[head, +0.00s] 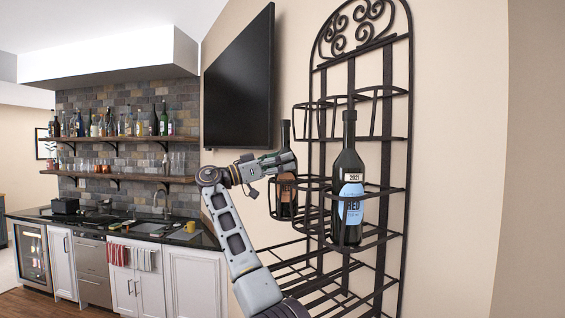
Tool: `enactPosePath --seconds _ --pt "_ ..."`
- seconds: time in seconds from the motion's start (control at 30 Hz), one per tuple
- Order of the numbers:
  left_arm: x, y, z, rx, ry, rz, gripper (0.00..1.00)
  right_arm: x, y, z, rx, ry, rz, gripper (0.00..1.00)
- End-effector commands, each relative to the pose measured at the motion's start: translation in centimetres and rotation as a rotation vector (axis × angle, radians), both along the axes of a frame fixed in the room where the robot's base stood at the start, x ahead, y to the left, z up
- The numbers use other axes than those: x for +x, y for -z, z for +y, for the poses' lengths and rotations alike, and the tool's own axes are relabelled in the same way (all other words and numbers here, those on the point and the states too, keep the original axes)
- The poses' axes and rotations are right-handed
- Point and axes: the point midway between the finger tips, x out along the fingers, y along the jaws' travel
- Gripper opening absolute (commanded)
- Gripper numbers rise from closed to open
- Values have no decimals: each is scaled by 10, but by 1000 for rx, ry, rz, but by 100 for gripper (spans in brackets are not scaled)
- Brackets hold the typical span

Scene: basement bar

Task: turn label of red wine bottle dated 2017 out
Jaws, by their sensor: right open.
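A dark wine bottle (348,205) stands upright in the right holder of the wall rack. Its blue label faces me and reads 2021 and RED. A second dark bottle (286,134) stands upright in the left holder. An orange-brown patch shows low on it, but I cannot read any date. My right gripper (283,162) is open at this left bottle's upper body and covers part of it. I cannot tell whether it touches the bottle. No label reading 2017 is legible. My left gripper is not in view.
The black metal rack (402,130) has empty upper holders (378,97) and bare lower bars beneath the bottles. A dark screen (240,85) hangs on the wall to the left. A counter (190,236) and shelves with bottles (120,139) stand farther left.

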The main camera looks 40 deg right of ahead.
Motion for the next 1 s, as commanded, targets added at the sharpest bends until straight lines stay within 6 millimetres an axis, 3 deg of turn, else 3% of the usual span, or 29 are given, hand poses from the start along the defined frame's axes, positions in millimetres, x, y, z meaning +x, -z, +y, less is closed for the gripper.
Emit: enactPosePath --seconds 0.23,1.0 --pt "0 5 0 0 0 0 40 -4 -4 -6 -1 -8 -7 80" --pt "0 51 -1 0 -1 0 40 -3 4 -7 1 -199 2 80"
